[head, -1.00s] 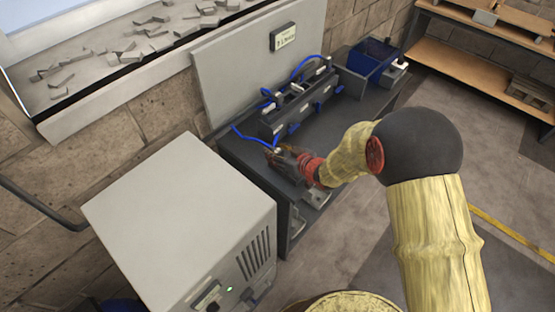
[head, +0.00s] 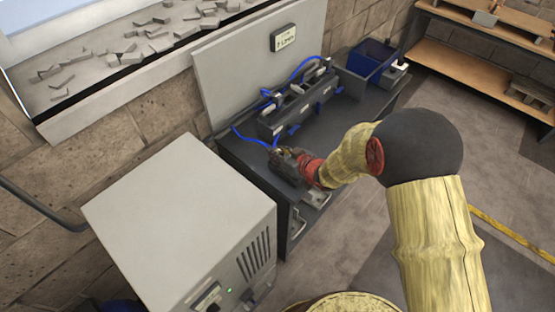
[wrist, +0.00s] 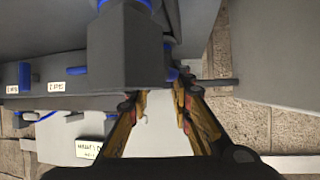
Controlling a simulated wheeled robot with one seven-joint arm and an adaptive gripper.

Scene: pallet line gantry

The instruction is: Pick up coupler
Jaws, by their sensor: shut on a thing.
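My gripper (head: 278,153) is low over the left end of the dark bench, at the end of a blue hose (head: 252,140). Its fingers (wrist: 158,100) have come together on a small thing at the hose end, which I take to be the coupler. The fingers and the dark block in front hide nearly all of it, so its shape and exact seat between the pads cannot be told. In the wrist view a pale patch shows between the fingers, but I cannot tell whether it is the coupler or the background.
A dark manifold block (head: 300,103) with blue fittings stands behind my gripper, before a grey back panel (head: 235,65) with a small display (head: 284,37). A blue bin (head: 372,57) is at the bench's far end. A large grey cabinet (head: 175,225) stands close on the left.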

